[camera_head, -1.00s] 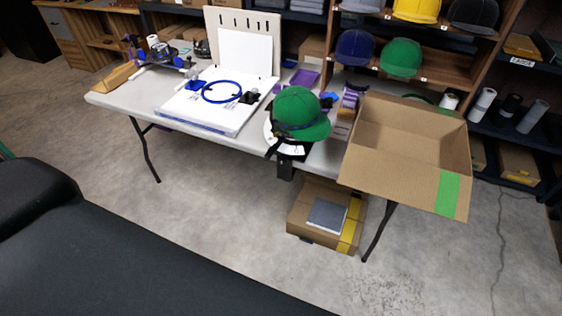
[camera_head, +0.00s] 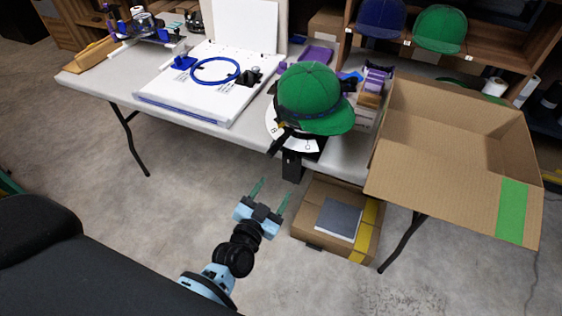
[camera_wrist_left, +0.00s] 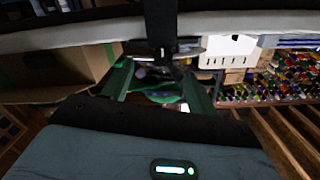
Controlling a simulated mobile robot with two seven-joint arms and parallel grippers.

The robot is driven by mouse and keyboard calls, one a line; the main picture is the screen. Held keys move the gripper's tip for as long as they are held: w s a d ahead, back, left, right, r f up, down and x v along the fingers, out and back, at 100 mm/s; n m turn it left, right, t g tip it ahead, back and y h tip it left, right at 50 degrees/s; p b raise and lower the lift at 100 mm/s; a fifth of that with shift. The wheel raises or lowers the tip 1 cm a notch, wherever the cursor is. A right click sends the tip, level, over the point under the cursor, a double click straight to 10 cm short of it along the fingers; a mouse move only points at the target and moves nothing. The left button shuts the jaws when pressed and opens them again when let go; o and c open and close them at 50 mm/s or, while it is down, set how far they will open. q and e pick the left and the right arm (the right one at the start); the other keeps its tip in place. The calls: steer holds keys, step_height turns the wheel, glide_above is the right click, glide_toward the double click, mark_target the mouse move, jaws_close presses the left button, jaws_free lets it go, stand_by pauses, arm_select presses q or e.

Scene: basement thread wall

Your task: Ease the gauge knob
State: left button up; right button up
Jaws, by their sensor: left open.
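A green cap (camera_head: 312,98) sits on a stand at the table's front edge. Below its brim shows a white lettered dial (camera_head: 306,145), partly covered by the cap. A dark lever-like part (camera_head: 279,141) lies over the dial's left side; I cannot tell whether it is the gauge knob. A black bracket (camera_head: 291,166) hangs below the table edge. My left gripper (camera_head: 270,196) is open and empty, in front of and below the dial, apart from it. In the left wrist view its fingers (camera_wrist_left: 158,86) stand spread, with a dark post beyond. My right gripper is out of view.
A large open cardboard box (camera_head: 440,170) stands to the right of the stand. A white board with a blue ring (camera_head: 215,71) lies on the table (camera_head: 190,134) to the left. A lower box (camera_head: 310,240) sits on the floor under the table.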

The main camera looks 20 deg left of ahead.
mark_target(288, 160)
arm_select(q)
steer(key=w, duration=0.6)
steer(key=w+b, duration=0.1)
steer(key=w, duration=0.2)
steer(key=shift+w+r, duration=0.2)
steer(key=shift+r, duration=0.2)
steer(key=c, duration=1)
